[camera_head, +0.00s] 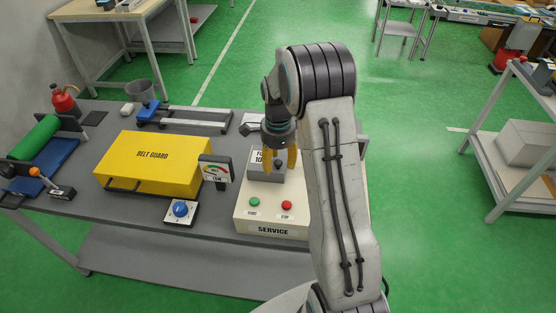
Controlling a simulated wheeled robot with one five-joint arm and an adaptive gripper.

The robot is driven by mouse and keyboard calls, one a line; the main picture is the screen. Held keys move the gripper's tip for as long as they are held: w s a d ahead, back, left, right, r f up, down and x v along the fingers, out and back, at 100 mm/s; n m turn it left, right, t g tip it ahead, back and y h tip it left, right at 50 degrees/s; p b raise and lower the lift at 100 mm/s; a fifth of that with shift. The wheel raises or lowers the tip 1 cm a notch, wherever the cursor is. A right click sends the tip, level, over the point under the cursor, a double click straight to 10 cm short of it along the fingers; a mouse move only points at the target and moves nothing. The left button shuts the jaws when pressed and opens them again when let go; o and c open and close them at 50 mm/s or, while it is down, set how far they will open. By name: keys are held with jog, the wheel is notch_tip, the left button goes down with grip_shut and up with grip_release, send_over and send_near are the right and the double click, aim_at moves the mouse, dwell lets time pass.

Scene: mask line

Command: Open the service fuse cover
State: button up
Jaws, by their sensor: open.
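The cream service box (247,216) stands on the grey table, with a "SERVICE" label on its front and a green and a red button. On its top sits a grey fuse cover (256,173), carrying a partly hidden white label and a dark knob (278,165). The cover looks closed. My gripper (280,164) points down with its yellow fingers apart, one on each side of the knob as seen from here. I cannot tell whether they touch it. My arm hides the right part of the box.
A yellow belt guard box (150,174), a gauge (216,171) and a blue button (180,209) stand left of the service box. A green roller (36,138) and an orange-tipped lever (48,180) are at the far left. A metal rail frame (200,118) lies behind.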

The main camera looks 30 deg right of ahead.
jog(key=shift+c, duration=0.2)
grip_shut()
dwell(0.3)
